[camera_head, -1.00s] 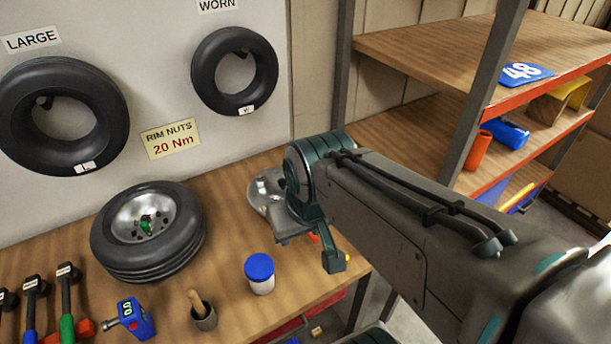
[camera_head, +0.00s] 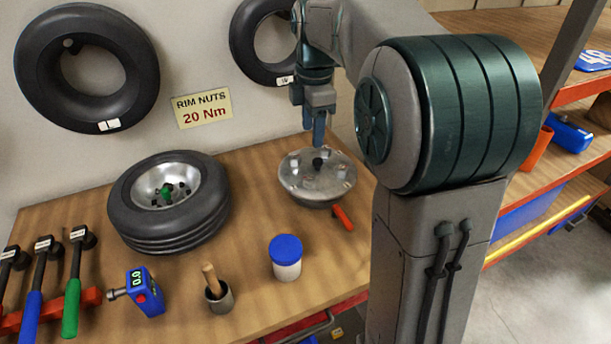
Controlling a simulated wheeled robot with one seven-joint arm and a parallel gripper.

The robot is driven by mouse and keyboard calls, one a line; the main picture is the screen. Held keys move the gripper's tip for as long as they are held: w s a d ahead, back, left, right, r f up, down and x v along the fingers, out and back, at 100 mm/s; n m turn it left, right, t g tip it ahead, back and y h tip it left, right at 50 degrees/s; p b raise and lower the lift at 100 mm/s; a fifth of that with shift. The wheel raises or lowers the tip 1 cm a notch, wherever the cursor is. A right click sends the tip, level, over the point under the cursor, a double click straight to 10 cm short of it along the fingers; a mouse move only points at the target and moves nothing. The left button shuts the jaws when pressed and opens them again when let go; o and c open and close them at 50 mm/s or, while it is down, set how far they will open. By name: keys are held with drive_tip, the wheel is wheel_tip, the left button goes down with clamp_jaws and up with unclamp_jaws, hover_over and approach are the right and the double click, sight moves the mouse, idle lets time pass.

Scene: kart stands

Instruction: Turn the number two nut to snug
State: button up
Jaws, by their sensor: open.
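A round metal rim plate (camera_head: 300,196) lies on the bench with several small fastenings on it and a dark knob (camera_head: 319,163) at its middle. I cannot read numbers on it, so I cannot tell which is the number two nut. My gripper (camera_head: 319,142) points down just above the knob, open; its fingers look close together from here, and contact cannot be told. A tyre on a silver rim (camera_head: 166,186) with a green centre lies to the left; its nuts are too small to tell apart. Several wrenches with coloured handles (camera_head: 74,305) lie at the left front.
On the wooden bench (camera_head: 250,235) stand a blue gauge (camera_head: 147,293), a blue-lidded jar (camera_head: 286,257) and a cup with a wooden handle (camera_head: 219,297). A red-handled thing (camera_head: 343,217) lies by the plate. A sign (camera_head: 202,108) reads RIM NUTS 20 Nm. Shelves (camera_head: 560,200) stand right.

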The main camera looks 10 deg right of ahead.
sight(309, 177)
drive_tip(key=shift+n, duration=0.9)
drive_tip(key=f, duration=0.5)
drive_tip(key=w+f, duration=0.1)
drive_tip(key=f, duration=0.4)
drive_tip(key=w+f, duration=0.1)
drive_tip(key=f, duration=0.4)
drive_tip(key=shift+b, duration=0.3)
drive_tip(key=c, duration=1)
